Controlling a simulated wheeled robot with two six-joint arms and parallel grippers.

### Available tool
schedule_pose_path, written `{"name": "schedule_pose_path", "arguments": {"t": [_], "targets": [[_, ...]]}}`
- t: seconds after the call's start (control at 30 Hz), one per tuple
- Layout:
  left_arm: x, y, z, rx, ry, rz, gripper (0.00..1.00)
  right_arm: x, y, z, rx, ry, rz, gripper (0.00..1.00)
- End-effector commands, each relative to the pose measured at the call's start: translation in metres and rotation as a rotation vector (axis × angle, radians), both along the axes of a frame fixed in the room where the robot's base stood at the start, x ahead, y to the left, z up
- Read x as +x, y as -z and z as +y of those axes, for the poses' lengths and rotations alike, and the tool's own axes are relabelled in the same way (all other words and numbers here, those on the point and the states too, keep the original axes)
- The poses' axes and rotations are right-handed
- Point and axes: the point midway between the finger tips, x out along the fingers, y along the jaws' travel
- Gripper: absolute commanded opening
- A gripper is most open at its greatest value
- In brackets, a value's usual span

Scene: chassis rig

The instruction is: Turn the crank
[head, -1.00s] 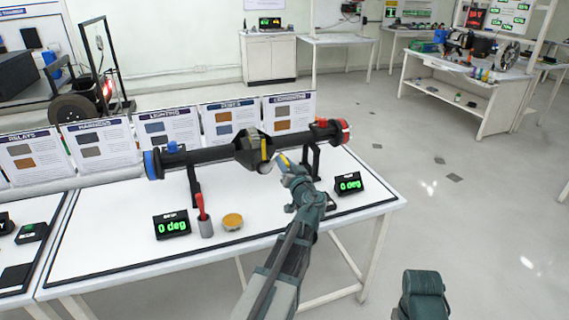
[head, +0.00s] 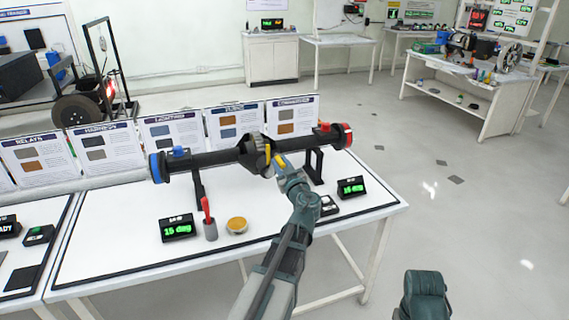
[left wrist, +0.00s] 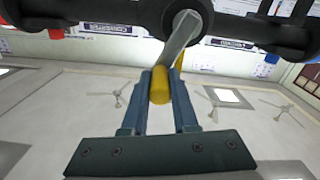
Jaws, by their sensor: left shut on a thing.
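A dark axle tube (head: 213,158) with a blue left end and a red right end rests on black stands on the white table. Its thick middle housing (head: 255,152) carries the crank. In the left wrist view the crank's grey arm (left wrist: 181,38) slants down and left from the hub to its yellow handle (left wrist: 159,86). My left gripper (head: 283,168) is shut on that yellow handle (head: 281,160); both fingers flank it in the left wrist view. Two displays (head: 177,228) (head: 351,187) read 15 deg.
A grey cup with a red-handled tool (head: 209,226) and a round amber-topped dish (head: 237,225) stand on the table (head: 120,250) in front of the axle. Printed panels (head: 170,138) line the table's back edge. Open floor lies to the right.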

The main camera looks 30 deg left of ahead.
Motion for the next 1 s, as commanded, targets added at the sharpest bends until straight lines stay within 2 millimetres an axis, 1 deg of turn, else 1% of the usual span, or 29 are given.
{"name": "schedule_pose_path", "arguments": {"t": [0.1, 0.5, 0.7, 1.0], "targets": [[-0.008, -0.003, 0.005, -0.066, -0.004, -0.078, 0.0, 0.0, -0.003, 0.0, 0.0, 0.0, 0.0, 0.0], [-0.02, -0.004, 0.016, -0.238, -0.005, -0.278, 0.0, 0.0, -0.005, 0.0, 0.0, 0.0, 0.0, 0.0], [-0.024, -0.004, 0.019, -0.282, -0.005, -0.329, 0.0, 0.0, -0.005, 0.0, 0.0, 0.0, 0.0, 0.0], [-0.025, -0.004, 0.02, -0.304, -0.005, -0.353, 0.0, 0.0, -0.005, 0.0, 0.0, 0.0, 0.0, 0.0]]}}
